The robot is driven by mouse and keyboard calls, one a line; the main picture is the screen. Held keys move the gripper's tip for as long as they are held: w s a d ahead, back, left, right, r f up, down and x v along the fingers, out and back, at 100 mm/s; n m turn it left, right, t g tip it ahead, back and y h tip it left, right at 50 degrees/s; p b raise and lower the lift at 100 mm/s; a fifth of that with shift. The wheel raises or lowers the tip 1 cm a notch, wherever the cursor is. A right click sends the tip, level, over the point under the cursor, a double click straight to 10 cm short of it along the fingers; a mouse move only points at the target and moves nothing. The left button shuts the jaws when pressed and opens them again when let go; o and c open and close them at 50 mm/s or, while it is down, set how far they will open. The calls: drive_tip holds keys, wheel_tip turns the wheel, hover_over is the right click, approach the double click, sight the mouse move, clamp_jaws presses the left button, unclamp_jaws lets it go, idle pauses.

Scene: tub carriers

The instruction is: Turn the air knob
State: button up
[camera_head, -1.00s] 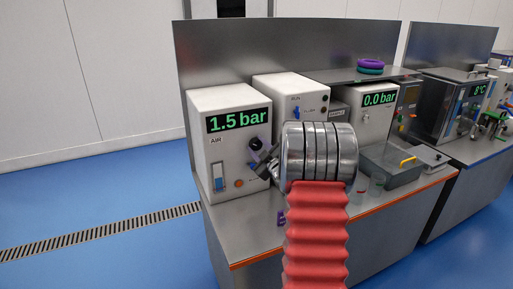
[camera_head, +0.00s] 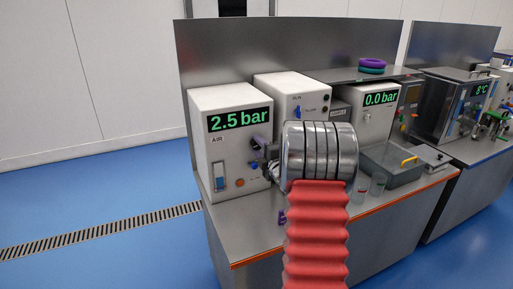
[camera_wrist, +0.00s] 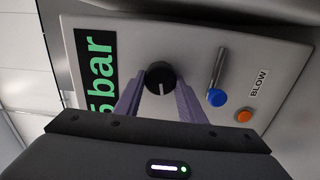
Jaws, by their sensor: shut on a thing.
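The air unit (camera_head: 205,152) is a white box with a green display (camera_head: 239,119) reading 2.5 bar. Its black air knob (camera_wrist: 160,75) has a pale pointer line and sits between the two purple-grey fingers of my gripper (camera_wrist: 160,83) in the wrist view. My gripper is shut on the knob, with a finger on either side. In the head view, the dark knob (camera_head: 258,143) shows at the box's right side, with my gripper (camera_head: 262,152) at it. My steel wrist hides part of the box's right edge there.
Beside the knob are a metal lever with a blue end (camera_wrist: 216,97) and an orange button (camera_wrist: 244,115) by the word BLOW. A blue switch (camera_head: 219,177) is lower left. A unit reading 0.0 bar (camera_head: 380,99) and a grey tub (camera_head: 388,174) stand right.

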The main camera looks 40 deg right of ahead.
drive_tip(key=shift+w+a+f+n, duration=0.1)
drive_tip(key=shift+a+f+n, duration=0.05)
drive_tip(key=shift+a+n, duration=0.15)
drive_tip(key=o, duration=0.8)
drive_tip(key=shift+d, duration=0.1)
drive_tip(key=shift+o, duration=1.2)
drive_tip(key=shift+d, duration=0.1)
drive_tip(key=v, duration=1.4)
drive_tip(key=shift+w, duration=0.1)
